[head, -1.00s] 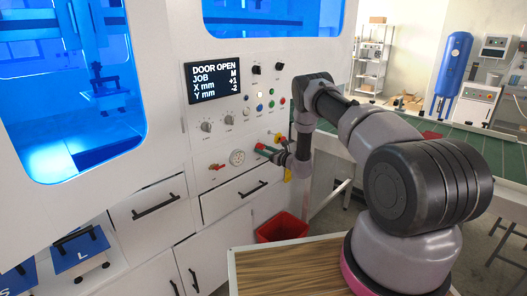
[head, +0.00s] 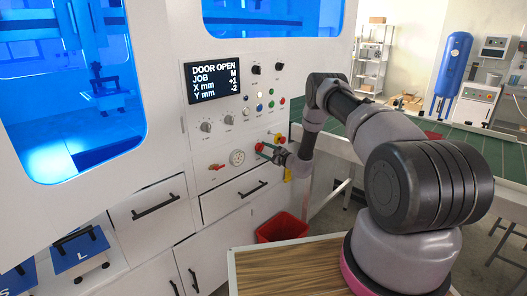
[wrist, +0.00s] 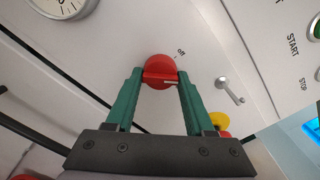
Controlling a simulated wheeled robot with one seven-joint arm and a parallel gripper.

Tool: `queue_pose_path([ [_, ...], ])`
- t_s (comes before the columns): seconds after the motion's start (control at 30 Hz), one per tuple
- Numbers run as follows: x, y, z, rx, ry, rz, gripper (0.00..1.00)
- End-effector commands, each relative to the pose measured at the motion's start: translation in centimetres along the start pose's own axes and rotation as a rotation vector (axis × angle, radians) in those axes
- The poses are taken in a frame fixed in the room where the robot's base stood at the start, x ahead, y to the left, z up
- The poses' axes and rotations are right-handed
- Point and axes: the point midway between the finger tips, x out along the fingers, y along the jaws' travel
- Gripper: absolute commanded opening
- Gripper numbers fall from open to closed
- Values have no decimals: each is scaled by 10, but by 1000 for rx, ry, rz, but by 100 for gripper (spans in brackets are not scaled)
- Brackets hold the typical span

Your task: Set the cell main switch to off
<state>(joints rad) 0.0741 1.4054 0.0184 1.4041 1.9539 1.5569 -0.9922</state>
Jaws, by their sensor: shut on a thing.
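The main switch (wrist: 158,66) is a round red knob with a raised red bar across it, on the white machine panel. In the wrist view the bar lies roughly level, with a pale mark at its right end. The printed word "off" (wrist: 181,52) is up and right of the knob, away from that mark. My gripper (wrist: 160,77) has its green fingers shut on the bar, one at each end. In the head view my gripper (head: 268,152) reaches the panel below the buttons; the switch is small there.
The display (head: 213,80) reads DOOR OPEN, JOB M. A round dial (head: 237,157) and a red lever (head: 217,167) are left of my gripper. A metal lever (wrist: 230,90) and a yellow-and-red part (wrist: 221,122) are close right of the fingers. A red bin (head: 282,228) stands below.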

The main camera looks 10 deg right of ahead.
Motion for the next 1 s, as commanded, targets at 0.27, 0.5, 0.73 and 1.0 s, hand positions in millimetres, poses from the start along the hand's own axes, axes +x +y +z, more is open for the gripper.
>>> queue_pose_path([
  [0.27, 0, -1, 0, -262, -1, 0, 0],
  [0.5, 0, -1, 0, -484, 0, 0, 0],
  [0.73, 0, -1, 1, -661, -1, 0, 0],
  [1.0, 0, -1, 1, -795, -1, 0, 0],
])
